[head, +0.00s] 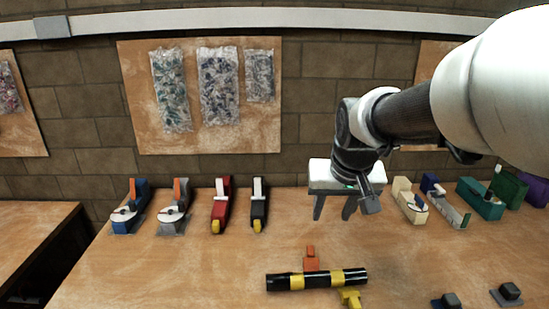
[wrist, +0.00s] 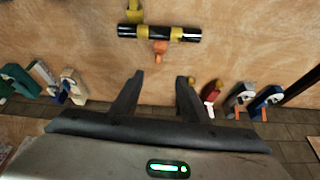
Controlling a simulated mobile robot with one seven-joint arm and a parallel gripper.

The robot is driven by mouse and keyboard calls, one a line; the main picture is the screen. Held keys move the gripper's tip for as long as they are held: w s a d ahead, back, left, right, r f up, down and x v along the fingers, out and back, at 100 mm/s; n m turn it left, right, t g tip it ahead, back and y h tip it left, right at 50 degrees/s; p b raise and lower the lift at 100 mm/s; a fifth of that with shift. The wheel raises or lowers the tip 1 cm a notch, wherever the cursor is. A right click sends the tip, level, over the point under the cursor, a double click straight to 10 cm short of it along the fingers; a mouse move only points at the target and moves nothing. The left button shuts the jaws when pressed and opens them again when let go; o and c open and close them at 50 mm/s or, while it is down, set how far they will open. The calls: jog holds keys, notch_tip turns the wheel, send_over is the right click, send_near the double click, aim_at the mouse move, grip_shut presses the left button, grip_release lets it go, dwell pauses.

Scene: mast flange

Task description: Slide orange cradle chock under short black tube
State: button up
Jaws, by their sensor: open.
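The short black tube (head: 317,280) with two yellow bands lies crosswise near the front of the bench; the wrist view also shows it (wrist: 159,32). The orange cradle chock (head: 311,262) sits right against the tube's far side, near its middle; it also shows in the wrist view (wrist: 160,49). I cannot tell whether any of it lies beneath the tube. A yellow chock (head: 350,298) is at the tube's near side, right of the middle. My gripper (head: 342,207) is open and empty, above the bench and behind the orange chock. Its spread fingers show in the wrist view (wrist: 160,77).
Several tape dispensers stand along the back, including a red one (head: 221,204) at left and a cream one (head: 410,200) at right. Two small dark blocks (head: 451,300) (head: 509,293) sit at front right. The bench (head: 180,270) left of the tube is clear.

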jog(key=b, duration=0.5)
send_near(311, 251)
jog(key=b+x, duration=0.1)
jog(key=x, duration=0.9)
jog(key=shift+w+f+b, duration=0.2)
jog(key=shift+f+b, duration=0.1)
jog(key=shift+b, duration=0.05)
jog(key=shift+c, duration=0.2)
grip_shut()
